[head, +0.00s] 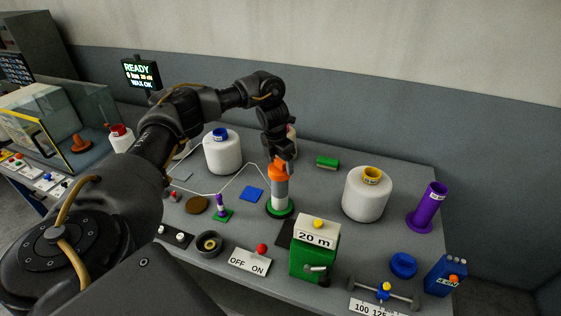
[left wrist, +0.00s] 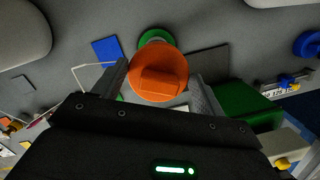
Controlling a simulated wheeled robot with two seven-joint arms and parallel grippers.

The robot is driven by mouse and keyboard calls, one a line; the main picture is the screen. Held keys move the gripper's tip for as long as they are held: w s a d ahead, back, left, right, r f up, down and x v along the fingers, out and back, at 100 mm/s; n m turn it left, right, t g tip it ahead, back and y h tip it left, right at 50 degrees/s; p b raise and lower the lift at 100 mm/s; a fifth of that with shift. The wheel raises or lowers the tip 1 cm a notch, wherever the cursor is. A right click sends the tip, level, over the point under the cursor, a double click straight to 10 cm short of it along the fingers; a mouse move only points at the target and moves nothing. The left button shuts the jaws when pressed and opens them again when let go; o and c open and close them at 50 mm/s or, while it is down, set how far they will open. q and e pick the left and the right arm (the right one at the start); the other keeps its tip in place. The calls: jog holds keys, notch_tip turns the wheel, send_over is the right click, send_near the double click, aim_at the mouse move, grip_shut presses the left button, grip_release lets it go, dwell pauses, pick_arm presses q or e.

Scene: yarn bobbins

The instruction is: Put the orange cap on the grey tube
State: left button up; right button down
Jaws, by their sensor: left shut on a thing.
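The orange cap (head: 278,172) is at the top end of the grey tube (head: 280,192), which stands upright on a green round base (head: 281,211). My left gripper (head: 282,158) comes down from above and is shut on the cap. In the left wrist view the cap (left wrist: 158,76) shows its raised bar between my two fingers, and it hides most of the tube. The cap looks in line with the tube and no gap shows, but I cannot tell whether it is fully seated. My right gripper is not in view.
White bobbins (head: 367,198) (head: 222,155) stand on either side of the tube. A green box marked 20 m (head: 314,255) is in front, near a dark square pad. A small purple piece (head: 221,204) and a blue square (head: 252,194) lie to the left. A purple tube (head: 431,206) stands far right.

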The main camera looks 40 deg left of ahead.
pick_arm(q)
jog(key=shift+f, duration=0.1)
jog(key=o, duration=1)
jog(key=shift+o, duration=0.2)
notch_tip(320, 180, up, 11)
jog(key=s, duration=0.1)
jog(key=shift+s+a+f+p, duration=0.2)
jog(key=shift+s+p, duration=0.1)
jog(key=shift+s, duration=0.1)
jog(key=shift+d, duration=0.1)
